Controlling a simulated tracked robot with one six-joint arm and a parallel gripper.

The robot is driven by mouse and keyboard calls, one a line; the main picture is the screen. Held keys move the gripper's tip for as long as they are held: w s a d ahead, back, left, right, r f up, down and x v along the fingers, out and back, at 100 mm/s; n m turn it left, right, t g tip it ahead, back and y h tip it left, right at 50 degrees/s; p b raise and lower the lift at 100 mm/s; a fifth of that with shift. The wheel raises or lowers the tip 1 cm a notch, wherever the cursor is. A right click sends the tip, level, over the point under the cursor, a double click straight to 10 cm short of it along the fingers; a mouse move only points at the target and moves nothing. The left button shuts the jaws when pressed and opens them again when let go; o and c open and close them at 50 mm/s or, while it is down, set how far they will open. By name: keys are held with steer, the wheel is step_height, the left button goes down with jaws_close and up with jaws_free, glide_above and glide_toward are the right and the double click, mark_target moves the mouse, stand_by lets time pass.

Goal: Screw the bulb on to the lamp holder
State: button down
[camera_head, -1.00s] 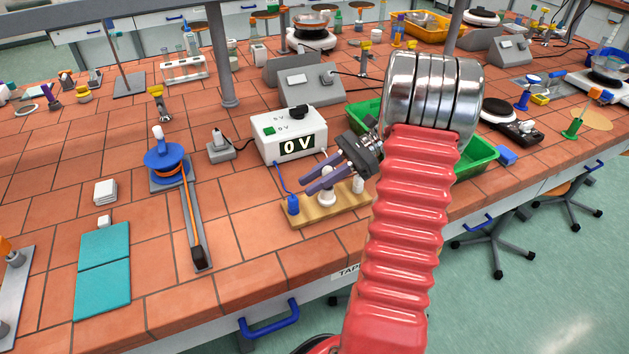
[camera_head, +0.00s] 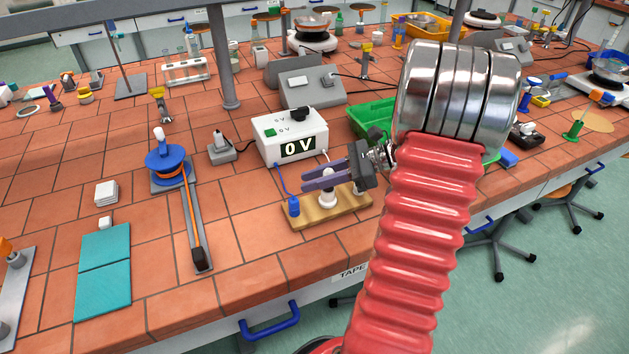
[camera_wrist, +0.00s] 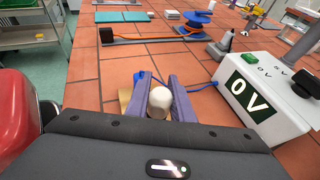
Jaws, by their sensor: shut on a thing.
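The white bulb (camera_wrist: 160,98) sits between the two purple fingers of my gripper (camera_wrist: 158,92) in the wrist view. In the head view, my gripper (camera_head: 322,177) reaches in from the right, its fingers level over the wooden lamp board (camera_head: 328,211). A white holder piece (camera_head: 328,198) stands on the middle of the board, directly below the fingers. The bulb is mostly hidden by the fingers in the head view. I cannot tell how far it is seated in the holder.
The white power supply (camera_head: 290,137) reading 0 V stands just behind the board, with a blue lead to the blue terminal (camera_head: 293,206). A green tray (camera_head: 372,118) is behind my arm. A blue spool stand (camera_head: 168,165) is to the left.

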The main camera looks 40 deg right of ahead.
stand_by(0.3)
steer(key=shift+w+d+f+m+t+h, duration=0.1)
steer(key=shift+w+d+m+t+h, duration=0.05)
steer(key=shift+m+t+h, duration=0.5)
steer(key=shift+w+d+r+m+t+h, duration=0.1)
steer(key=shift+d+m+t+h, duration=0.1)
steer(key=shift+m+t+h, duration=0.5)
steer(key=shift+w+d+f+m+t+h, duration=0.15)
steer(key=shift+m+t+h, duration=0.2)
steer(key=shift+m+h, duration=0.5)
steer(key=shift+m, duration=0.3)
steer(key=shift+w+d+m+t+h, duration=0.1)
steer(key=shift+d+m+t+h, duration=0.15)
steer(key=shift+m+h, duration=0.55)
steer(key=shift+w+d+m+t+h, duration=0.1)
steer(key=shift+d+m+t+h, duration=0.15)
steer(key=shift+m+h, duration=0.5)
steer(key=shift+d+m+t+h, duration=0.15)
steer(key=shift+m+t+h, duration=0.15)
steer(key=shift+m+h, duration=0.45)
steer(key=c, duration=1.5)
jaws_free()
steer(key=shift+o, duration=0.7)
steer(key=o, duration=0.4)
steer(key=shift+c, duration=0.2)
